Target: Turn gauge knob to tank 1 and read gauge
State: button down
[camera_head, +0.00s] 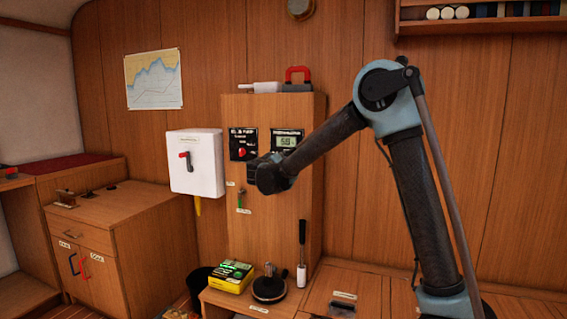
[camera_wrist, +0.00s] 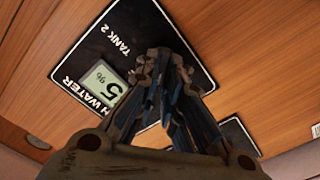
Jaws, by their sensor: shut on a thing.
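The black fresh water gauge panel (camera_head: 276,133) is on the wooden cabinet front in the head view, with a small lit display (camera_head: 287,142). In the wrist view the panel (camera_wrist: 150,18) is close and tilted; its "TANK 2" label shows, and its display (camera_wrist: 97,84) shows a 5 and a percent sign, partly covered by my gripper. My gripper (camera_wrist: 168,58) is shut at the panel, its fingertips together on the gauge knob, which they hide. In the head view my arm's end is in front of the cabinet, and the fingers cannot be made out.
A black bilge pump panel (camera_head: 243,143) with a red knob is left of the gauge. A white box (camera_head: 197,163) with a red handle is further left. A yellow-green box (camera_head: 232,277) and a black-handled lever (camera_head: 302,245) stand below.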

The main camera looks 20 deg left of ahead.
jog(key=shift+a+n, duration=0.1)
jog(key=shift+n, duration=0.6)
jog(key=c, duration=1.7)
grip_release()
jog(key=s, duration=0.8)
jog(key=s+a, duration=0.1)
jog(key=s, duration=0.3)
jog(key=shift+f, duration=0.1)
jog(key=shift+d, duration=0.1)
